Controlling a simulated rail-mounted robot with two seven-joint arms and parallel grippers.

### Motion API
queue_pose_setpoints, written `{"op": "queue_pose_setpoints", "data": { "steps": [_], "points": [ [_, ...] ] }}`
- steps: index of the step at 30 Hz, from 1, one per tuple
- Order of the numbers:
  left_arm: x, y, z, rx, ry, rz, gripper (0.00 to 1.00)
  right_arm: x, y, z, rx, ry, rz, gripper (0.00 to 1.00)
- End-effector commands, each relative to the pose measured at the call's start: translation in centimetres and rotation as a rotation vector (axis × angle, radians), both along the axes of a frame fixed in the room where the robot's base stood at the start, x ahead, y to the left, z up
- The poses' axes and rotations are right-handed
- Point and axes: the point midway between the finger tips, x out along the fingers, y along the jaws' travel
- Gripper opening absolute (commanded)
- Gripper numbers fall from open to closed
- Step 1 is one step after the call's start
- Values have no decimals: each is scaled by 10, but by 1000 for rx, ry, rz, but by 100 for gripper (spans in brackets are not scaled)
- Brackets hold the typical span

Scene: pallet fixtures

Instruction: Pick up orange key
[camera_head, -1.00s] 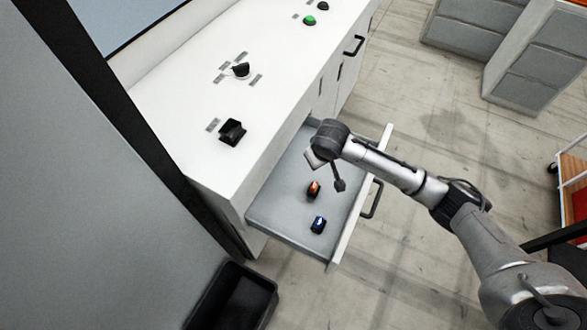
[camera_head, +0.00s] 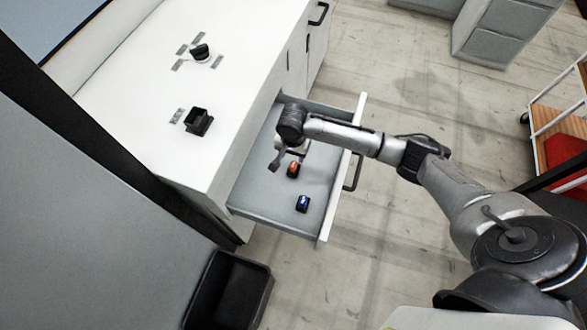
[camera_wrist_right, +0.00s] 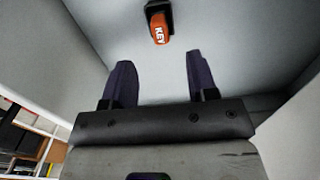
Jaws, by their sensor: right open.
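The orange key (camera_head: 293,168), orange with a black end, lies on the floor of the open drawer (camera_head: 262,192). In the right wrist view the orange key (camera_wrist_right: 158,27) shows the word KEY and lies beyond the two fingertips, near the top edge. My right gripper (camera_head: 278,160) is over the drawer, just up and left of the key in the head view. In the wrist view its fingers (camera_wrist_right: 157,72) are apart with nothing between them. A blue key (camera_head: 302,203) lies in the drawer closer to its lower end. My left gripper is not in view.
The white cabinet top (camera_head: 150,125) holds a black square holder (camera_head: 198,121) and a black knob (camera_head: 200,52). The drawer front (camera_head: 345,170) with its handle bounds the drawer on the right. A black bin (camera_head: 230,290) stands on the floor below.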

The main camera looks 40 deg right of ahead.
Motion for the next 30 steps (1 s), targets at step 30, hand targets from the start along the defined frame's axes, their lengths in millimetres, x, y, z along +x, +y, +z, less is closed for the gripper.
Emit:
{"op": "queue_pose_setpoints", "data": {
  "steps": [30],
  "points": [
    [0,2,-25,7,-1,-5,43,1,-4,-85,-1,-2,3,53]
  ]
}}
